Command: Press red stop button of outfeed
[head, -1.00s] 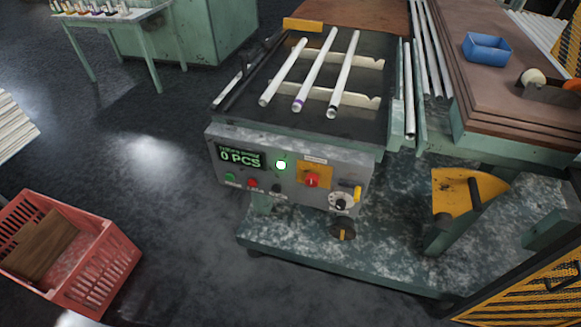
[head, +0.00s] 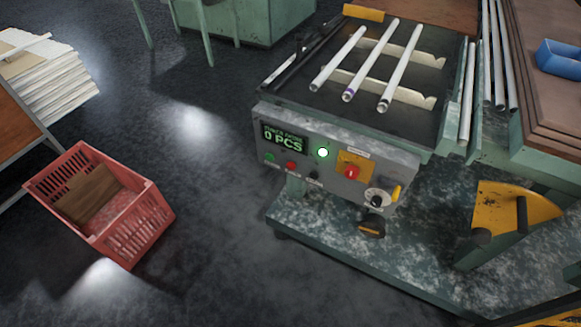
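The outfeed machine has a grey control panel (head: 330,189) on its front face. A small red button (head: 291,165) sits low on the left of the panel, between a green button (head: 271,157) and a black knob (head: 313,175). A larger red mushroom button (head: 351,172) stands on a yellow plate (head: 345,162) to the right. The small labels are too blurred to read. A green lamp (head: 323,153) is lit beside a display (head: 283,139) reading "0 PCS". My gripper is not in view.
A lower base plate (head: 335,225) juts out below the panel. A red crate (head: 153,212) stands on the floor at left. Open dark floor (head: 215,180) lies between crate and machine.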

